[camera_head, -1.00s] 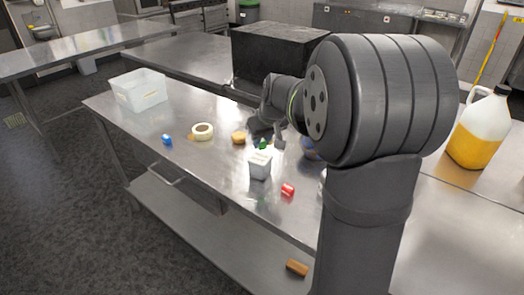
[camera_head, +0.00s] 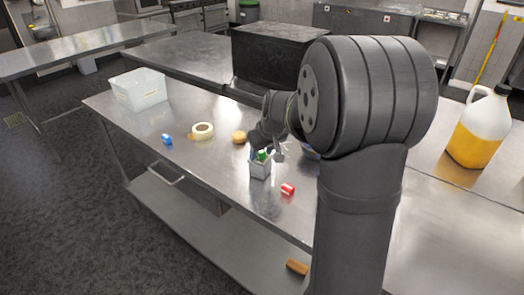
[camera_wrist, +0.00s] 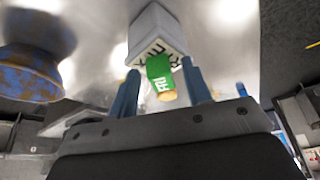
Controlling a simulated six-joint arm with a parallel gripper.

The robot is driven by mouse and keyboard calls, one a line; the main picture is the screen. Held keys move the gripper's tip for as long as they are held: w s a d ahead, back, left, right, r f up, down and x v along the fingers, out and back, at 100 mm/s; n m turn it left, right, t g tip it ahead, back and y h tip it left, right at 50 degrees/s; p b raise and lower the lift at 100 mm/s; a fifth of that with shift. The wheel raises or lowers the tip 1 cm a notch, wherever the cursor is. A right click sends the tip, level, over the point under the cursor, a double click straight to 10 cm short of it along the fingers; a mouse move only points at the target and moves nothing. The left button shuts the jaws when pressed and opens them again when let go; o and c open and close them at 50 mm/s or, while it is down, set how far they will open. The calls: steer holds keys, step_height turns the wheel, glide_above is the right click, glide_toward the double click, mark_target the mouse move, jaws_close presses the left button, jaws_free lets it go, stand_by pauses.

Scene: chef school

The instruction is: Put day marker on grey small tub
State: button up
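The day marker is a small green roll (camera_wrist: 160,75) with white lettering and a tan end. In the wrist view it sits between my two dark blue fingers, with a visible gap on each side. The grey small tub (camera_wrist: 153,28) lies just beyond it, its lettered side partly covered by the marker. In the head view the tub (camera_head: 261,170) stands upright on the steel table, with the green marker (camera_head: 262,155) at its top. My gripper (camera_wrist: 162,88) is open around the marker; in the head view it is low over the tub. Whether the marker rests on the tub is unclear.
A red roll (camera_head: 287,189) lies right of the tub. A blue roll (camera_head: 167,139), a tape ring (camera_head: 203,131) and a tan round item (camera_head: 239,137) lie to the left. A white bin (camera_head: 139,90) stands at the far left. A blue-brown bowl (camera_wrist: 30,75) is near my gripper.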

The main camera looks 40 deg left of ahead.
mark_target(262, 152)
steer(key=shift+r, duration=0.15)
steer(key=v, duration=1.2)
steer(key=x, duration=1.2)
steer(key=shift+f, duration=0.3)
step_height(262, 152, up, 3)
steer(key=shift+f, duration=0.1)
steer(key=shift+r, duration=0.65)
